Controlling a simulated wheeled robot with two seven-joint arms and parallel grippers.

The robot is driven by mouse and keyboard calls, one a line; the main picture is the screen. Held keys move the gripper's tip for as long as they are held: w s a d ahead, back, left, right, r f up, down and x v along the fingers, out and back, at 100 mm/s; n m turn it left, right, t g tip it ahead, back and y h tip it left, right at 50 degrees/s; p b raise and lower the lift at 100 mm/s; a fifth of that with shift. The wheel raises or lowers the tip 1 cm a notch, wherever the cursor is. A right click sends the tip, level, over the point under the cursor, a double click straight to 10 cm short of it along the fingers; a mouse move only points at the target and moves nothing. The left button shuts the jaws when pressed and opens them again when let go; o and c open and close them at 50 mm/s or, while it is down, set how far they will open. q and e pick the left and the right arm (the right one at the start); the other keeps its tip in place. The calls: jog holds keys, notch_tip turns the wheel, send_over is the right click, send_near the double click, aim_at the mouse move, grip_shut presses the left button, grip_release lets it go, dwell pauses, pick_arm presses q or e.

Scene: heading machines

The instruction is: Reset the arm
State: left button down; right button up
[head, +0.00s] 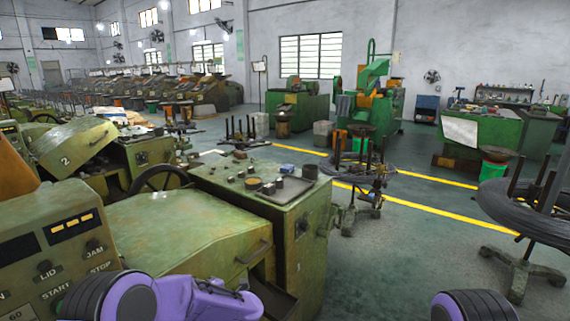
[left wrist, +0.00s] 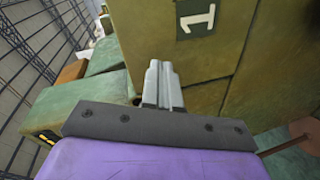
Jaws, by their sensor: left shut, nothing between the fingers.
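My left gripper (left wrist: 162,84) shows in the left wrist view with its two grey fingers together and nothing between them. It is in front of a green machine panel (left wrist: 205,60) marked with a 1; I cannot tell whether it touches the panel. In the head view, purple and black parts of my left arm lie along the bottom, left of centre, over the near green machine (head: 190,226). Its fingers cannot be made out there. A purple and black part of my right arm is at the bottom right edge; the right gripper is out of view.
A control panel (head: 60,255) with buttons stands at the near left. A machine cabinet (head: 262,190) with knobs is beside the near machine. A wire coil on a stand (head: 530,215) is at the right. Green floor (head: 410,270) is open between the cabinet and the coil.

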pick_arm(q)
jog(key=s+f+m+t+h+b, duration=0.15)
jog(key=s+f+m+h, duration=0.65)
jog(key=s+f+m, duration=0.9)
jog(key=s+a+f+g+b, duration=0.1)
jog(key=s+f+g, duration=0.1)
jog(key=s, duration=0.6)
jog(key=s+a+f+m+g+h+b, duration=0.1)
jog(key=s+f, duration=0.3)
jog(key=s, duration=0.5)
jog(key=s+a+f+m+g+b, duration=0.1)
jog(key=s+a+f+g+b, duration=0.1)
jog(key=s, duration=0.6)
jog(key=shift+s+a+f+g+h, duration=0.3)
jog(key=shift+s+a+f+g, duration=0.15)
jog(key=shift+f+g, duration=0.4)
